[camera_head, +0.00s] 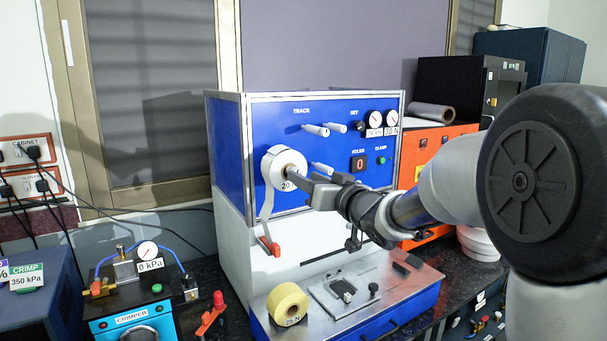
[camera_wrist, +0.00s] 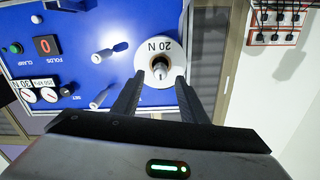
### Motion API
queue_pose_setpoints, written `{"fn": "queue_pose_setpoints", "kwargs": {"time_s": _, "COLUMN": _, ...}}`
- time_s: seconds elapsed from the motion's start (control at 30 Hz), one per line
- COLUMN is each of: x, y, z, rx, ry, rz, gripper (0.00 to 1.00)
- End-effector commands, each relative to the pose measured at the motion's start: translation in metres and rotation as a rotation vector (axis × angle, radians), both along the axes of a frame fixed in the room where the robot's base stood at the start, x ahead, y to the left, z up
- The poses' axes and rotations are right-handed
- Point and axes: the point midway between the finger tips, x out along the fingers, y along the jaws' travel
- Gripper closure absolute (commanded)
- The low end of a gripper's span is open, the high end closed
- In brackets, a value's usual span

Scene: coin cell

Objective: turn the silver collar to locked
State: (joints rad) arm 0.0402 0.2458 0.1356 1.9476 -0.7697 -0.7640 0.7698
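A white tape roll labelled 20 N (camera_head: 287,158) hangs on the blue front panel (camera_head: 258,128) of the machine. It also shows in the wrist view (camera_wrist: 150,50). At its centre a short silver collar on the spindle (camera_wrist: 160,68) sticks out toward me. In the head view my gripper hides most of that hub. My gripper (camera_head: 293,176) is in front of the roll. In the wrist view my gripper's two dark fingers (camera_wrist: 160,80) are spread apart with the collar between and just past their tips. I see no contact. No lock marking on the collar is readable.
Silver pegs (camera_head: 316,130) stick out of the panel near the roll. A strip of tape with a red clip (camera_head: 269,246) hangs below it. A yellow roll labelled 25 N (camera_head: 287,304) stands on the metal deck. A crimper (camera_head: 133,320) is at the left.

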Motion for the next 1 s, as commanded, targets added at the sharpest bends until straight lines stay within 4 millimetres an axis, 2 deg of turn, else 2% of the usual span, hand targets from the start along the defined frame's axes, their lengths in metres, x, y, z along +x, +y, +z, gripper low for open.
{"fn": "queue_pose_setpoints", "kwargs": {"time_s": 0.1, "x": 0.016, "y": 0.012, "z": 0.000, "rx": 0.000, "ry": 0.002, "rz": 0.002, "gripper": 0.61}}
{"fn": "queue_pose_setpoints", "kwargs": {"time_s": 0.23, "x": 0.027, "y": 0.018, "z": 0.000, "rx": 0.000, "ry": 0.000, "rz": 0.001, "gripper": 0.61}}
{"fn": "queue_pose_setpoints", "kwargs": {"time_s": 0.6, "x": 0.031, "y": 0.021, "z": 0.000, "rx": 0.000, "ry": 0.000, "rz": 0.000, "gripper": 0.61}}
{"fn": "queue_pose_setpoints", "kwargs": {"time_s": 0.67, "x": 0.031, "y": 0.021, "z": 0.000, "rx": 0.000, "ry": 0.000, "rz": 0.000, "gripper": 0.69}}
{"fn": "queue_pose_setpoints", "kwargs": {"time_s": 0.83, "x": 0.031, "y": 0.021, "z": 0.000, "rx": 0.000, "ry": 0.000, "rz": 0.000, "gripper": 0.98}}
{"fn": "queue_pose_setpoints", "kwargs": {"time_s": 1.0, "x": 0.031, "y": 0.021, "z": 0.000, "rx": -0.003, "ry": -0.002, "rz": 0.000, "gripper": 1.00}}
